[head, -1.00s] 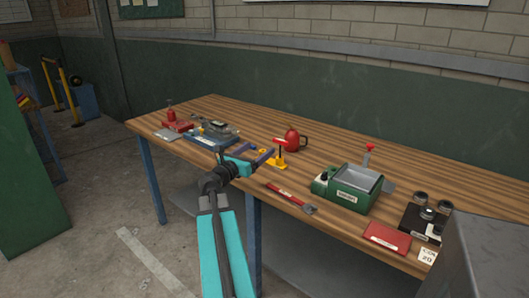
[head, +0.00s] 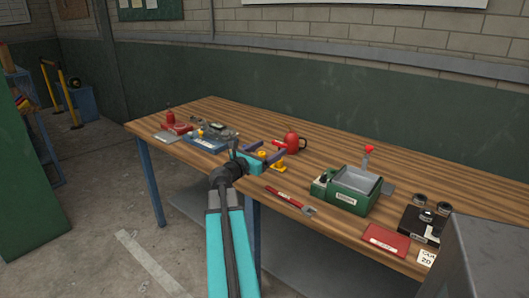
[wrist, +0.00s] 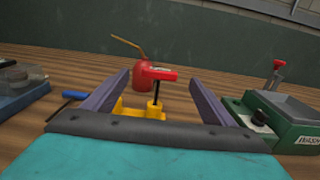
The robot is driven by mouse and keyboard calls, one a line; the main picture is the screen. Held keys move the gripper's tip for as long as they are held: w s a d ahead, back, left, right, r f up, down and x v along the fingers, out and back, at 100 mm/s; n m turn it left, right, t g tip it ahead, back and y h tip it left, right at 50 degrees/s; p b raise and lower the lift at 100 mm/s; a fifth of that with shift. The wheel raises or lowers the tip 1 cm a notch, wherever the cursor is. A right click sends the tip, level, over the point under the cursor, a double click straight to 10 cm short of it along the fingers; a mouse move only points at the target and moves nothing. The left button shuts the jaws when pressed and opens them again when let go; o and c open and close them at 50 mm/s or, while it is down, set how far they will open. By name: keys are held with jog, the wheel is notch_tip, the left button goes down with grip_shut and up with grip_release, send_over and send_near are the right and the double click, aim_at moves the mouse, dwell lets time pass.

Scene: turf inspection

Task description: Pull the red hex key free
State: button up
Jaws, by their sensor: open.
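The red hex key (wrist: 162,74) has a red crosswise handle with a pale label on a thin dark upright shaft. Its shaft stands in a yellow holder (wrist: 140,111), which also shows in the head view (head: 279,168). In the wrist view the key appears between the two purple fingers of my open gripper (wrist: 158,79), with a gap on each side.
A red oil can (head: 291,142) stands just behind the key. A green machine (head: 350,189) with a red-topped lever stands to the right. A red-handled tool (head: 285,196) lies near the bench's front edge. A blue-based device (head: 206,143) is at left.

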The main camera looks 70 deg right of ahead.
aim_at(281, 142)
jog(key=p+x, duration=0.1)
jog(key=x, duration=1)
jog(key=c, duration=1.1)
